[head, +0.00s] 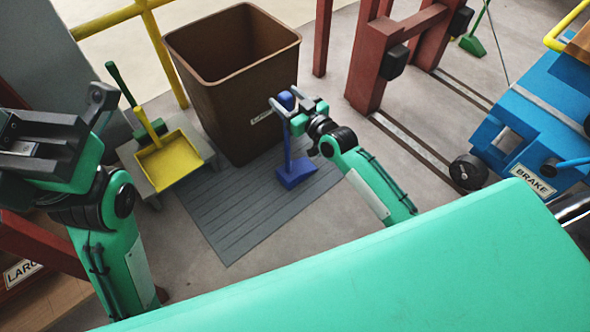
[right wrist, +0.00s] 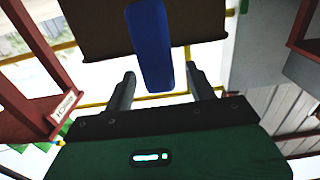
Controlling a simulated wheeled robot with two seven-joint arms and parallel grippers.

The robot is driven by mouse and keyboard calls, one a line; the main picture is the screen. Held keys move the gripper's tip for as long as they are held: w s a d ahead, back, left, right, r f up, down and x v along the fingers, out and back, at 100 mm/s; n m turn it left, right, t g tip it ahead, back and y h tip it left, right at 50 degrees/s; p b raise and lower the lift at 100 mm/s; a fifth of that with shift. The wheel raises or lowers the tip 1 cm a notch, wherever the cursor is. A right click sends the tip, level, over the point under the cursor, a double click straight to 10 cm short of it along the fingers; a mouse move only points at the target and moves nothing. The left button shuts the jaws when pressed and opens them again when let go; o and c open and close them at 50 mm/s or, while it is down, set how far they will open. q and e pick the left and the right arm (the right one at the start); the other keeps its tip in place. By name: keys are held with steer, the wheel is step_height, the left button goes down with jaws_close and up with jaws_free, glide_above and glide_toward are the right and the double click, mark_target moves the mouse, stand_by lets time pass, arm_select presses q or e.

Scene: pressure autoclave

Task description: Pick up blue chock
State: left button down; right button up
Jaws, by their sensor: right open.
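The blue chock (head: 297,174) stands on the grey slatted mat in front of the brown bin, with its upright blue handle rising from a wedge-like base. My right gripper (head: 287,104) is open at the top of the handle. In the right wrist view the blue handle (right wrist: 151,45) shows between and beyond the two spread fingers of the right gripper (right wrist: 163,80), with gaps on both sides. The base is out of sight there. My left gripper (head: 40,135) is at the far left, away from the chock; its jaw opening is unclear.
The tall brown bin (head: 225,90) stands right behind the chock, on the slatted mat (head: 235,225). A yellow dustpan (head: 170,160) lies on a grey stand to the left. Red posts (head: 367,70) and floor rails are to the right, with a blue cart (head: 540,120) marked BRAKE.

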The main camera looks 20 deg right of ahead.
steer(key=shift+w+a, duration=0.2)
steer(key=shift+w, duration=0.25)
jaws_close()
stand_by(1.1)
steer(key=shift+r, duration=0.15)
